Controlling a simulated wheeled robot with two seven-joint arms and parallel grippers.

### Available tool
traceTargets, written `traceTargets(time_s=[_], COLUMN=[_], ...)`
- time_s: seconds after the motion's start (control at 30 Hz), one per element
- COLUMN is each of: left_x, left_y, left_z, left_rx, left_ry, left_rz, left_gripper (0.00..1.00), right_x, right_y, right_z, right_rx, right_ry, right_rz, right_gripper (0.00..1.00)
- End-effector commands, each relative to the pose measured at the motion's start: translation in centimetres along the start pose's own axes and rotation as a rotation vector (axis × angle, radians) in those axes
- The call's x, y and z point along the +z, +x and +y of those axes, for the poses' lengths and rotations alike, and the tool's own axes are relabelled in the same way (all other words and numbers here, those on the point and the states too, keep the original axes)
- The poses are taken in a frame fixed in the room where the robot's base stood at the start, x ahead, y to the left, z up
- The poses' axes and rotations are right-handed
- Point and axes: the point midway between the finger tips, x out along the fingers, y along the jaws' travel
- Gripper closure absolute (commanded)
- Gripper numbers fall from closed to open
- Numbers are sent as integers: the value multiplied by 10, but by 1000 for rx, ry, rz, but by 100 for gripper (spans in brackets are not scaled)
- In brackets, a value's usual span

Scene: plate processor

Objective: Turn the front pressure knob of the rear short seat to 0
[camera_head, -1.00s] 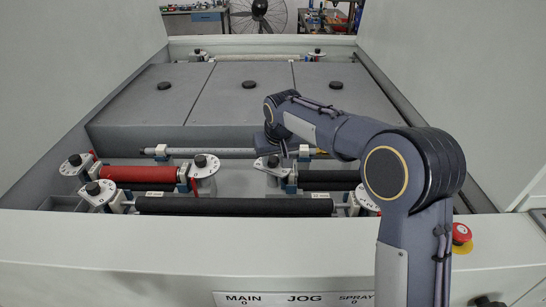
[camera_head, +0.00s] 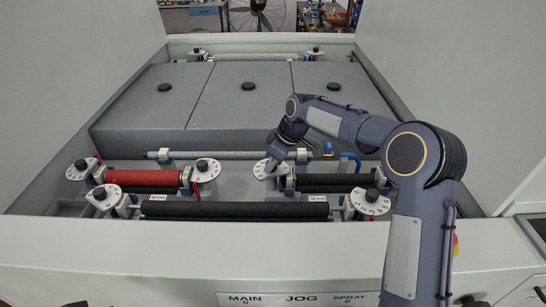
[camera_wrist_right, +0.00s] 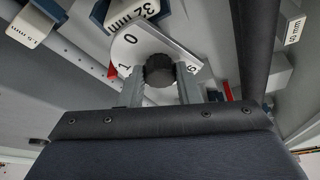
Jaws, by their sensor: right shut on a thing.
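In the right wrist view, a black round knob (camera_wrist_right: 159,70) sits on a white dial plate (camera_wrist_right: 165,45) that shows the numbers 0, 1 and 6. My right gripper (camera_wrist_right: 160,84) is shut on this knob, one finger on each side. In the head view, my right gripper (camera_head: 272,163) reaches down onto the dial (camera_head: 262,172) at the left end of the short black roller (camera_head: 330,181). The gripper hides most of the knob there. A 32 mm label (camera_wrist_right: 130,14) is just beyond the dial in the wrist view. My left gripper is not in view.
A red roller (camera_head: 143,178) with dials at both ends lies to the left. A long black roller (camera_head: 235,210) lies in front, with another dial (camera_head: 370,201) at its right end. Grey covers (camera_head: 235,95) stand behind. A 10 mm label (camera_wrist_right: 294,30) shows at right.

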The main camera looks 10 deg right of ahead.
Motion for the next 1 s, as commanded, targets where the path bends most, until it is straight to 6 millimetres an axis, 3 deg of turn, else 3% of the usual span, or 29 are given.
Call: traceTargets(time_s=[1.0], left_x=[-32], left_y=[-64], left_z=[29], left_rx=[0], left_ry=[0], left_rz=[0], left_gripper=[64], right_x=[-5], right_y=[-2], right_z=[6], right_rx=[-362], right_ry=[-877], right_rz=[1], right_gripper=[93])
